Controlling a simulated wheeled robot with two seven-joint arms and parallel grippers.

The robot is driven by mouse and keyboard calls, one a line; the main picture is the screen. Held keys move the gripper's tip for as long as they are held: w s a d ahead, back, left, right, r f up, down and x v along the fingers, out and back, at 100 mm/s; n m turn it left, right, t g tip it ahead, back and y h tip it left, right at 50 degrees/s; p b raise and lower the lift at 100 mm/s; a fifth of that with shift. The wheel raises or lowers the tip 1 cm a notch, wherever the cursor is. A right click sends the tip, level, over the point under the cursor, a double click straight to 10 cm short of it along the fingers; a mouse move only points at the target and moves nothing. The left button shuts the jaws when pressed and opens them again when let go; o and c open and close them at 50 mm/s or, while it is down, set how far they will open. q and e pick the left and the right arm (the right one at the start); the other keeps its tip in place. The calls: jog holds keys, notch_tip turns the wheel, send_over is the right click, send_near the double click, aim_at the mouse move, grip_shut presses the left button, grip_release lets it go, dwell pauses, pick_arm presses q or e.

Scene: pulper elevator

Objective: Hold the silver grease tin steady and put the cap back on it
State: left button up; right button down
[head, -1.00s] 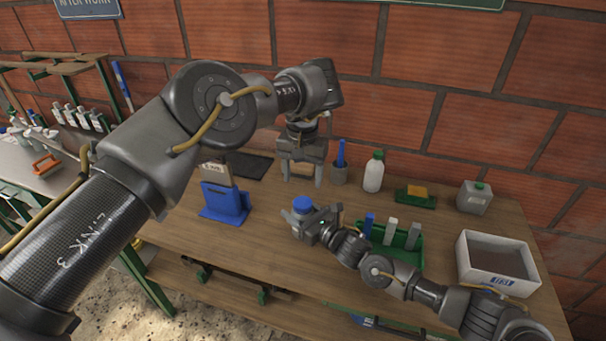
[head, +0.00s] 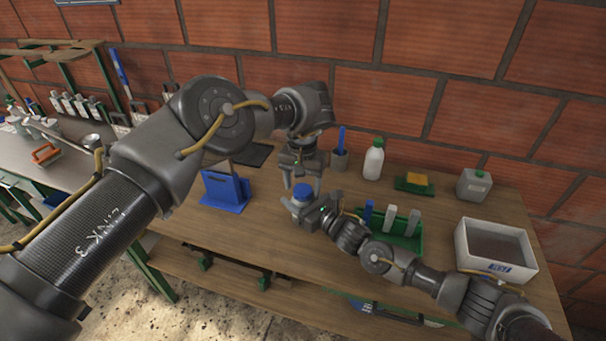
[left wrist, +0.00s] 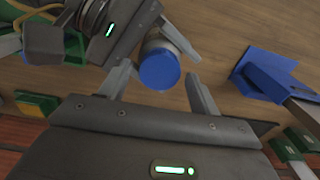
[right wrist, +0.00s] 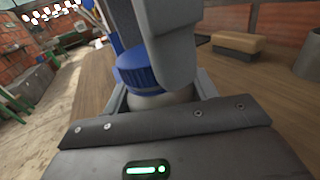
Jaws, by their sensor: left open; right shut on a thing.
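The silver grease tin (right wrist: 165,98) is upright in my right gripper (head: 308,208), which is shut on it above the bench. A blue cap (head: 303,188) sits on top of the tin; whether it is fully seated I cannot tell. In the left wrist view the cap (left wrist: 159,70) hides much of the tin (left wrist: 172,42). My left gripper (head: 302,181) is open and points down from above, its fingers on either side of the cap with gaps showing. In the right wrist view a left finger hides part of the cap (right wrist: 137,68).
A green tray (head: 400,240) with several upright blocks stands right of the tin, close to my right arm. A blue holder (head: 226,192) stands to the left. Behind are a grey cup (head: 339,160) and a white bottle (head: 374,160). A white bin (head: 495,270) stands at right.

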pick_arm(q)
jog(key=shift+f, duration=0.25)
jog(key=shift+c, duration=0.4)
